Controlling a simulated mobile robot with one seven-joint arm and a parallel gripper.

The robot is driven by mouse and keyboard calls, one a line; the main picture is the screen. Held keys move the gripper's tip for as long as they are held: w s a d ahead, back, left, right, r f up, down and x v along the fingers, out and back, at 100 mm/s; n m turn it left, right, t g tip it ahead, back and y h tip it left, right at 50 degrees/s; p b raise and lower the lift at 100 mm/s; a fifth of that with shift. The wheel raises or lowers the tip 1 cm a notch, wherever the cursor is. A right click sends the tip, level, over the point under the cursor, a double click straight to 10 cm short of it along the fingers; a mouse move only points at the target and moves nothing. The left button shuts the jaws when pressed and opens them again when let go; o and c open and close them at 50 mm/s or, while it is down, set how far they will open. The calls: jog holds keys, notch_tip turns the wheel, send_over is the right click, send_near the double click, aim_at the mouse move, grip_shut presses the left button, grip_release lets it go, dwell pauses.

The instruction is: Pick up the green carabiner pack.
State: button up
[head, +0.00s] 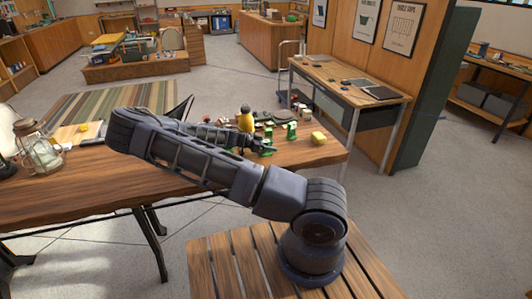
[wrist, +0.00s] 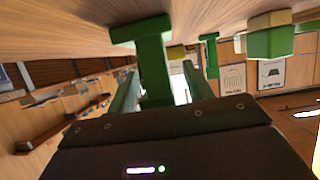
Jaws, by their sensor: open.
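A green upright piece with a wide foot, which looks like the green carabiner pack (head: 267,142), stands on the wooden table near its front right part. In the wrist view, which is upside down, the pack (wrist: 152,65) hangs from the tabletop at the top of the picture. My gripper (head: 257,143) reaches in from the left at table height, right beside the pack. In the wrist view my gripper (wrist: 160,92) is open, with the pack's stem showing between its fingers. I cannot tell whether either finger touches it.
A similar green piece (head: 292,131) stands just right of the pack. A yellow block (head: 319,138) lies near the table's right end. Several small items crowd behind.

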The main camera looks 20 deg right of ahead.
jog(key=shift+c, duration=0.4)
grip_shut()
notch_tip(320, 180, up, 20)
